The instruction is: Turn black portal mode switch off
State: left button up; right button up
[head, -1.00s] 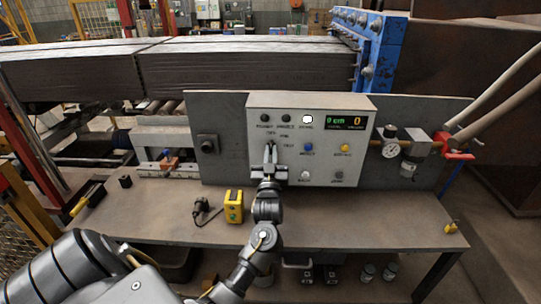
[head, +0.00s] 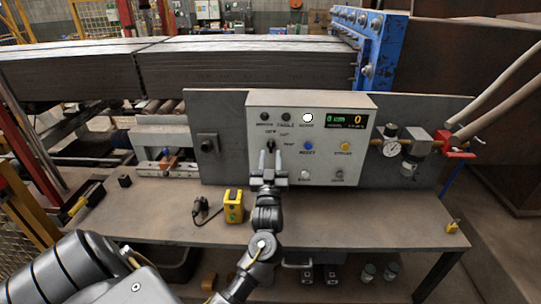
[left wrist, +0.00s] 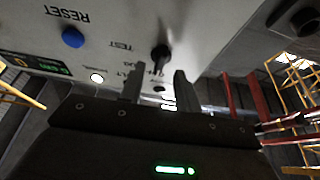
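The black mode switch (head: 270,145) is a small knob on the left part of the light grey control panel (head: 330,106), with small position labels around it. It also shows in the left wrist view (left wrist: 160,53), jutting from the panel face. I cannot tell for sure which label it points at. My left gripper (head: 270,156) is open, with its fingers reaching up to the panel just below the knob. In the left wrist view its two fingers (left wrist: 156,75) stand apart, the knob lying in line with the gap just beyond the tips. My right gripper is not in view.
A yellow box (head: 233,206) stands on the bench (head: 350,228). A pressure gauge (head: 391,148) is at the right.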

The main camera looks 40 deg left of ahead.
pick_arm(q)
jog(key=b+v, duration=0.2)
jog(key=v, duration=0.6)
jog(key=shift+s+d+f, duration=0.1)
jog(key=shift+s, duration=0.05)
